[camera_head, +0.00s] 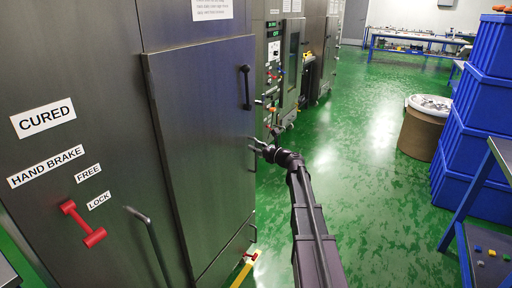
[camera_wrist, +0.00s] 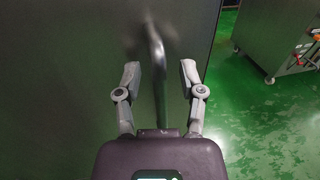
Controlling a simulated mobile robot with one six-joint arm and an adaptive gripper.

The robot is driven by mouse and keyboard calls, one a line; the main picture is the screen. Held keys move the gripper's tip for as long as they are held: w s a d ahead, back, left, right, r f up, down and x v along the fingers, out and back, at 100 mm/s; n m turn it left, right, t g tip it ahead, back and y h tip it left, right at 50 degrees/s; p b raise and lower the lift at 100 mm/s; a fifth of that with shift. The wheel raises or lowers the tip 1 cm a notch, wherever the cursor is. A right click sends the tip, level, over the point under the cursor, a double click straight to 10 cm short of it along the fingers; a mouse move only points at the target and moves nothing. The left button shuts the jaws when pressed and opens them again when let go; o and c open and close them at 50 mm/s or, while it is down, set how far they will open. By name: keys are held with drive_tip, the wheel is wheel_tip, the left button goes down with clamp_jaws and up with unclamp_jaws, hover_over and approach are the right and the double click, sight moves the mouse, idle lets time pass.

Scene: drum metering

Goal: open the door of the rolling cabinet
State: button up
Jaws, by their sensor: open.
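The rolling cabinet (camera_head: 110,190) is a tall dark metal unit at the left, labelled CURED. Its door (camera_head: 202,150) looks shut, with a dark upright handle (camera_head: 246,87) near its right edge. My gripper (camera_head: 252,148) is open, below that handle in the head view and close to the door's right edge. In the wrist view a grey curved bar (camera_wrist: 157,62) runs between the spread fingers of my gripper (camera_wrist: 158,78). The bar's lower end is hidden behind the palm. I cannot tell whether a finger touches it.
A red hand brake lever (camera_head: 82,223) and a grey bar (camera_head: 150,243) are on the cabinet's left face. Machines (camera_head: 285,60) stand beyond it. Blue crates (camera_head: 470,150) and a brown drum (camera_head: 424,130) are at the right. Green floor (camera_head: 350,170) lies clear between.

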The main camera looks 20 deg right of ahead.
clamp_jaws()
drive_tip(key=shift+s+a, duration=0.1)
drive_tip(key=shift+s, duration=0.1)
